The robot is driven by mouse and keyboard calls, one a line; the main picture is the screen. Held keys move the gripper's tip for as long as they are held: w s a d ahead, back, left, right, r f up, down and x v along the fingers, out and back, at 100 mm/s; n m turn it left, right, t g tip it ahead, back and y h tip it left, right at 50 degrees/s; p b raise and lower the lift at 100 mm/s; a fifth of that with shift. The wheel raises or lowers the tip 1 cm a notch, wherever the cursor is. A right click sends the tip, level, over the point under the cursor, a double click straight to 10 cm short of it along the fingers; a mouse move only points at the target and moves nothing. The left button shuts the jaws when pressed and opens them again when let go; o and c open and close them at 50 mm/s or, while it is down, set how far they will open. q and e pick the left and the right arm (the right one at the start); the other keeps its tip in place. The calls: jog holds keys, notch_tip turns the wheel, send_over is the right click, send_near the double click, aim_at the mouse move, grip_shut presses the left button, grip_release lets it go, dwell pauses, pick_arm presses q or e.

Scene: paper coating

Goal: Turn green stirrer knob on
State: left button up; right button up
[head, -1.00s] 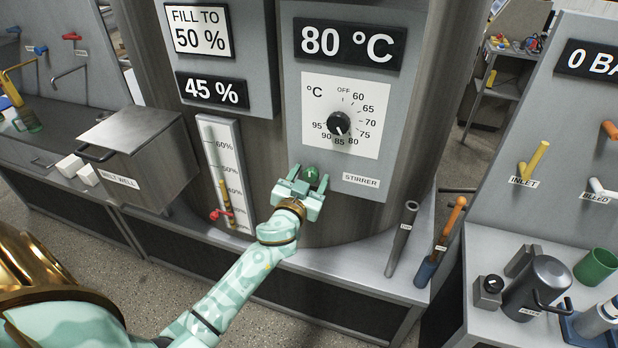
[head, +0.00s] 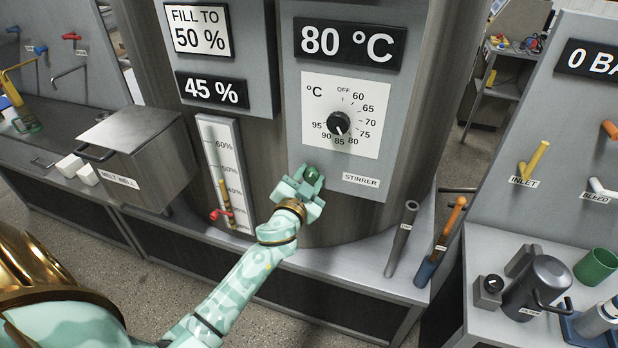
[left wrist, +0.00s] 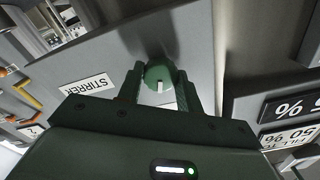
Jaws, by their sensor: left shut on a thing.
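The green stirrer knob (head: 311,174) sits on the grey panel below the temperature dial, left of the STIRRER label (head: 361,180). My left gripper (head: 300,184) is shut on the knob, with one finger on each side of it. In the left wrist view the knob (left wrist: 158,77) shows between the two fingertips (left wrist: 160,90), with a white mark on its face. The STIRRER label (left wrist: 87,84) also shows there, upside down. My right gripper is not in view.
The black temperature dial (head: 339,123) is above the knob, under an 80 °C display (head: 350,42). A level gauge (head: 222,170) with a red valve is to the left. A grey rod (head: 402,238) and an orange-handled tool (head: 449,225) stand at the right.

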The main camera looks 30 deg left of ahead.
pick_arm(q)
jog(key=m, duration=0.4)
jog(key=shift+f+m, duration=0.1)
jog(key=shift+m, duration=2.1)
jog(key=o, duration=1)
jog(key=shift+d, duration=0.1)
jog(key=b+v, duration=0.1)
jog(key=v, duration=1.5)
jog(key=shift+s, duration=0.2)
